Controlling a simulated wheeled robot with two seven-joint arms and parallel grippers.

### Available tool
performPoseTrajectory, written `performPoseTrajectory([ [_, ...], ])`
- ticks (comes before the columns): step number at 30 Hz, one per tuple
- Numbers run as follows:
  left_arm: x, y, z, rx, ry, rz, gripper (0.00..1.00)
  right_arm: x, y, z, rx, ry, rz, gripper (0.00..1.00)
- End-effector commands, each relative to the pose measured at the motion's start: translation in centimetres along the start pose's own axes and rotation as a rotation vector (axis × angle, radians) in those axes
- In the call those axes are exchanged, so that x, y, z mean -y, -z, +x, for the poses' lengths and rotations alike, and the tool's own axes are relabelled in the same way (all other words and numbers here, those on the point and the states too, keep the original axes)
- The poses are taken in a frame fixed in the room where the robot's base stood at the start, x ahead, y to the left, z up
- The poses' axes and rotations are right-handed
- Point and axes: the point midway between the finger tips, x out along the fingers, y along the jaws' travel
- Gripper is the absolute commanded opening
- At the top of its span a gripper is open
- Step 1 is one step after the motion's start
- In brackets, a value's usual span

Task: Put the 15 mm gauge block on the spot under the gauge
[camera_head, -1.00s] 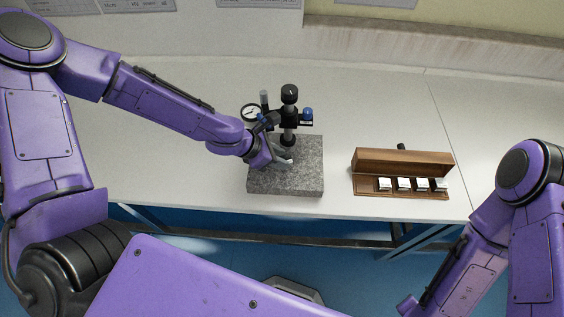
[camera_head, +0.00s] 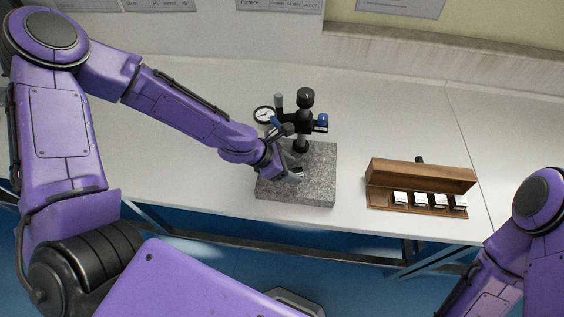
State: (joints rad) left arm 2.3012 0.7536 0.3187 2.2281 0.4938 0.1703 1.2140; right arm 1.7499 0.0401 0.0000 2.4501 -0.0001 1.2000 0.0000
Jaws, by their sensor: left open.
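The dial gauge (camera_head: 264,115) is on a black stand (camera_head: 302,125) that rises from the back of a speckled grey granite base (camera_head: 317,187). My left gripper (camera_head: 295,174) is open, low over the middle of this base, in front of the stand. It hides the spot under the gauge. I cannot tell whether a block lies between or below its fingers. Several pale gauge blocks (camera_head: 420,199) sit in a row in the open wooden case (camera_head: 385,206) to the right. Their size marks are too small to read. My right gripper is out of view.
The white bench top (camera_head: 215,85) is clear behind the stand and between the granite base and the case. Its front edge runs just in front of both. The case's raised wooden lid (camera_head: 420,174) stands behind the blocks.

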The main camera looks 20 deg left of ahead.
Motion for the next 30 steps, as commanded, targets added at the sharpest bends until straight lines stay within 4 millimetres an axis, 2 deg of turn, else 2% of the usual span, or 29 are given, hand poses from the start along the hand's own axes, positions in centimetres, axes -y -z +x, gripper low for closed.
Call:
performPoseTrajectory([
  [9, -0.1, -0.5, -7.7, 0.003, -0.004, 0.003, 0.59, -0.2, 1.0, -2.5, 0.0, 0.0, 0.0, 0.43],
  [15, 0.0, -0.2, -10.9, 0.002, -0.002, 0.001, 0.59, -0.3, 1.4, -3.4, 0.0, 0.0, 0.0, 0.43],
  [19, 0.0, -0.1, -11.6, 0.002, -0.001, -0.001, 0.59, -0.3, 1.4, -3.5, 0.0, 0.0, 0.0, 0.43],
  [30, 0.0, 0.0, -11.6, 0.001, 0.0, -0.001, 0.59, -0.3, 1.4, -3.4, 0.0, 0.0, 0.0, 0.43],
])
